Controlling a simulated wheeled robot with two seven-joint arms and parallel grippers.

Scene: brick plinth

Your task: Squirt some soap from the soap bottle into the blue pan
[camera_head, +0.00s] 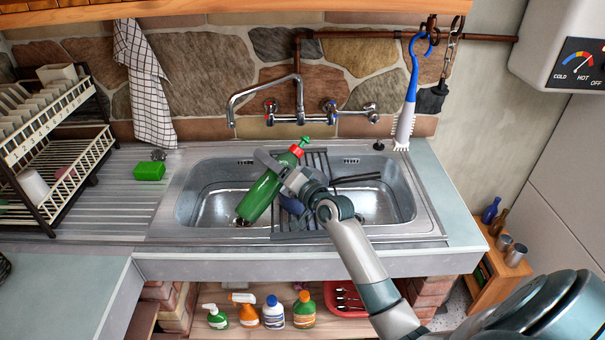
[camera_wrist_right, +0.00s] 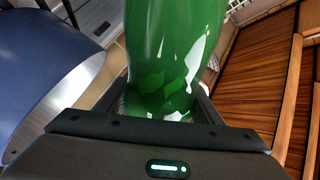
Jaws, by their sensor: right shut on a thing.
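The soap bottle (camera_head: 262,194) is green with a red collar and a green pump top. It is tilted over the sink, its top toward the upper right and its base toward the lower left. My right gripper (camera_head: 283,174) is shut on its body, and the green body fills the middle of the right wrist view (camera_wrist_right: 172,60). The blue pan (camera_head: 291,204) sits at the middle of the sink, mostly hidden behind my right gripper, with a dark handle pointing right. Its blue side shows large at the left of the right wrist view (camera_wrist_right: 45,60). My left gripper is out of view.
The steel sink (camera_head: 190,205) has a tap (camera_head: 266,82) behind it. A green sponge (camera_head: 149,171) lies on the drainboard left of it, beside a dish rack (camera_head: 50,190). A blue-handled brush (camera_head: 407,110) hangs at the right. Several bottles stand on the shelf below.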

